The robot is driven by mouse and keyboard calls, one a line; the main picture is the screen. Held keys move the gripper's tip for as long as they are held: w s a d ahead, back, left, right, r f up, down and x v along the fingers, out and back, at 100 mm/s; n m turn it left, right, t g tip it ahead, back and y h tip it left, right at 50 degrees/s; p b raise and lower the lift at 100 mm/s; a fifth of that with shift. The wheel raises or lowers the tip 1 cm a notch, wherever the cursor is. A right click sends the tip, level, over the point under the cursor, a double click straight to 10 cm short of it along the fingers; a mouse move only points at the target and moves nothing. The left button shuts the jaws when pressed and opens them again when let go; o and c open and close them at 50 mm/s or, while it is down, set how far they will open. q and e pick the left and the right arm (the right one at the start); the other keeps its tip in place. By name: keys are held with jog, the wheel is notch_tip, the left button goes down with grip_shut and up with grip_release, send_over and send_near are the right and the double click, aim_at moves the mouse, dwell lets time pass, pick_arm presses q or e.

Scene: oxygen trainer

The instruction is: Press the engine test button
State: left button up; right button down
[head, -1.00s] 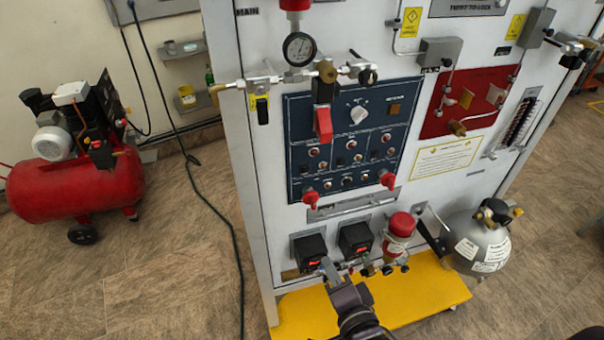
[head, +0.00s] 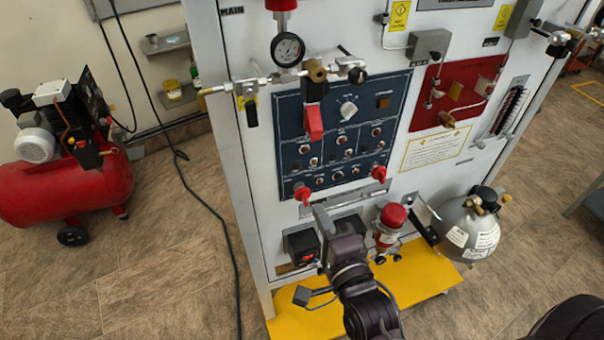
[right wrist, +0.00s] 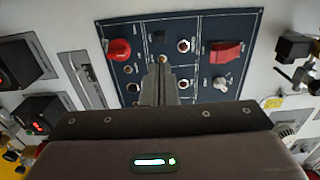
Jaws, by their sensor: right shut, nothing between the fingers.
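My right gripper (head: 320,212) is shut and empty, just below the panel's lower edge in the head view. In the right wrist view the shut fingertips (right wrist: 162,65) point at the panel (right wrist: 200,95) and overlap a small orange-lit round control (right wrist: 163,59). I cannot tell whether they touch it. My left gripper is not in view.
A red knob (head: 303,196) and a drawer-like handle sit close to my right gripper. Black boxes with red displays (head: 303,247) and a red-capped filter (head: 392,217) are below. A yellow base (head: 410,285) juts out. A red compressor (head: 70,185) stands left on open floor.

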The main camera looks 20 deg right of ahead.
jog(key=p, duration=0.3)
send_near(297, 168)
jog(key=w, duration=0.5)
jog(key=shift+w+r, duration=0.15)
jog(key=shift+r, duration=0.15)
jog(key=shift+w+a+f, duration=0.1)
jog(key=shift+w+f, duration=0.1)
jog(key=shift+w, duration=0.6)
